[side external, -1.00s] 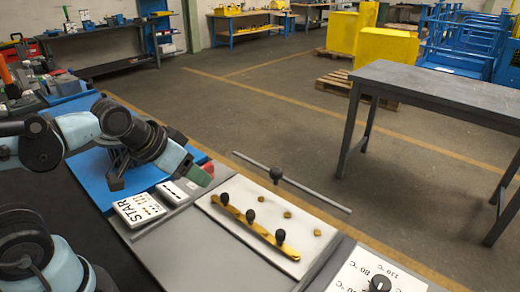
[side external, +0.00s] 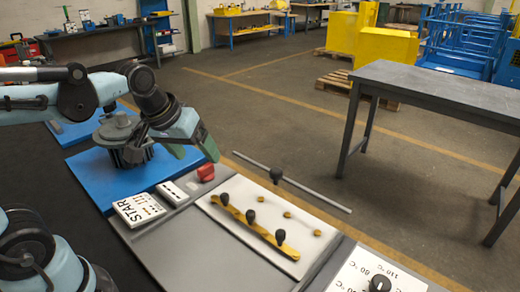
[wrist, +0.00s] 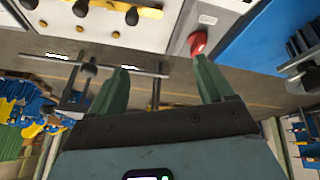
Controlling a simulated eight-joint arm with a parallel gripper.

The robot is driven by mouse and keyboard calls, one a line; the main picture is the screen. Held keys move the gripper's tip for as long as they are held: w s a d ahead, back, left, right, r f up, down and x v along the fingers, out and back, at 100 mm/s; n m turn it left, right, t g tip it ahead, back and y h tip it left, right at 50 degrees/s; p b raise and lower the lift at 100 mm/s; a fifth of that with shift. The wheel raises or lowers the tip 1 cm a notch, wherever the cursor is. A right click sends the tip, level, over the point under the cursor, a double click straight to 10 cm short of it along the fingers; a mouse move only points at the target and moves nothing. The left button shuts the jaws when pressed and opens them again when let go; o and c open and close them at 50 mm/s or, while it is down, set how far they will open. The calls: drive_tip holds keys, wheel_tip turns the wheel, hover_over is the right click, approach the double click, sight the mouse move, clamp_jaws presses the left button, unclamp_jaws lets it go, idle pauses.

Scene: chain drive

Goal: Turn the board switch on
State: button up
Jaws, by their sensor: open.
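A red switch (side external: 206,172) sits on the grey board (side external: 165,243), beside the blue plate. It also shows in the wrist view as a red knob (wrist: 197,43) on a pale panel, close to the tip of the right-hand finger. My gripper (side external: 195,154) is open and empty, its green fingers spread above and behind the switch in the side view. In the wrist view my gripper (wrist: 162,72) has the switch near one finger, not centred between the two. I cannot tell whether the finger touches it, nor the switch's on or off position.
A white panel (side external: 230,228) with a yellow bar (side external: 258,230) and black knobs lies right of the switch. A grey rod with a black knob (side external: 276,174) runs behind it. A white START card (side external: 138,209) and a blue plate (side external: 105,170) lie to the left.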

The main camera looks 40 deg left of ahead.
drive_tip(key=w+a+r+n+g, duration=0.1)
drive_tip(key=w+a+n+g, duration=0.1)
drive_tip(key=w+a+n, duration=0.3)
drive_tip(key=n+g, duration=0.3)
drive_tip(key=n, duration=0.5)
approach(205, 166)
wheel_tip(205, 166, down, 9)
drive_tip(key=shift+w+a+r, duration=0.1)
drive_tip(key=shift+w+r, duration=0.05)
drive_tip(key=shift+r, duration=0.05)
drive_tip(key=c, duration=1)
drive_tip(key=shift+c, duration=0.2)
